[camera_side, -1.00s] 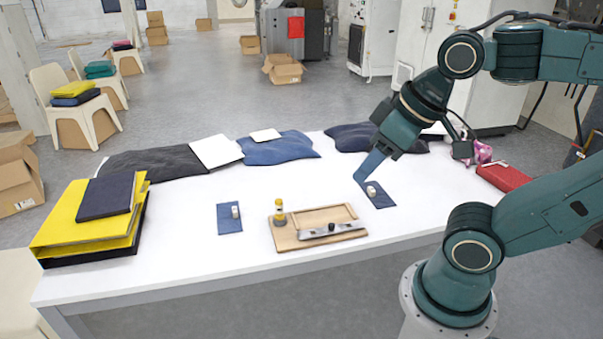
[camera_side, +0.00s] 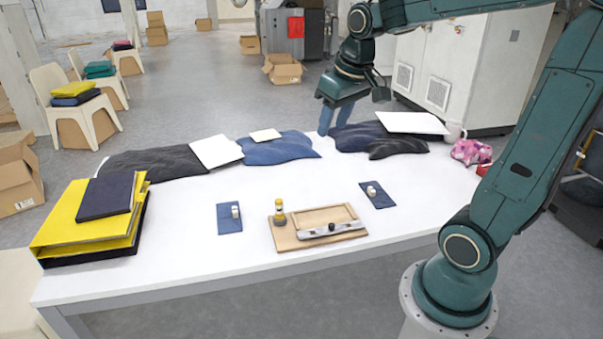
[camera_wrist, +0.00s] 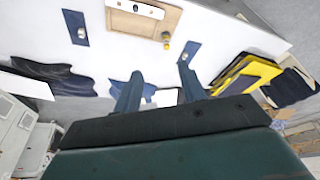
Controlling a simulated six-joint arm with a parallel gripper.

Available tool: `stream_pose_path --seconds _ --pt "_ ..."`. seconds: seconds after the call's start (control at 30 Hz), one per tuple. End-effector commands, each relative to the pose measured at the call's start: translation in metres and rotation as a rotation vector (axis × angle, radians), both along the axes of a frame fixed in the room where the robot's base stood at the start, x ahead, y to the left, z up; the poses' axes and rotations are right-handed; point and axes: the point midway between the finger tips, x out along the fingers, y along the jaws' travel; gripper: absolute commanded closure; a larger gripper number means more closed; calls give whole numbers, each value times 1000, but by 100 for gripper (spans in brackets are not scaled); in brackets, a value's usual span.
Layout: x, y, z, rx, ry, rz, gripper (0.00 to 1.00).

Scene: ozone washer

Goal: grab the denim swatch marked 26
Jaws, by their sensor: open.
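Two small dark-blue denim swatches lie on the white table, each with a small white cylinder on it. One swatch (camera_side: 225,224) is left of the wooden tray (camera_side: 318,213); it also shows in the wrist view (camera_wrist: 185,55). The other swatch (camera_side: 384,201) is right of the tray and also shows in the wrist view (camera_wrist: 71,20). I cannot read a 26 on either. My gripper (camera_side: 335,118) is open above the table's back edge, its fingers (camera_wrist: 160,90) apart with nothing held. It is away from both swatches.
Crumpled dark garments (camera_side: 155,164) and blue denim (camera_side: 280,149) with white boards lie along the back edge. The tray holds a metal bar, with a yellow-topped bottle (camera_side: 280,212) at its left. Yellow folders (camera_side: 85,228) are stacked at left. The table's front strip is clear.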

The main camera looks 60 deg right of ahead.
Motion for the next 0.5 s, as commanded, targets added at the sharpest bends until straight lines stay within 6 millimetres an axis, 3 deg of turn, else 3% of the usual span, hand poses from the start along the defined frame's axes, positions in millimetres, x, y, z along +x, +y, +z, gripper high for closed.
stream_pose_path --seconds 0.2,0.5 --pt "28 -54 -19 17 56 -94 59" --pt "48 -136 -57 49 124 -213 59"
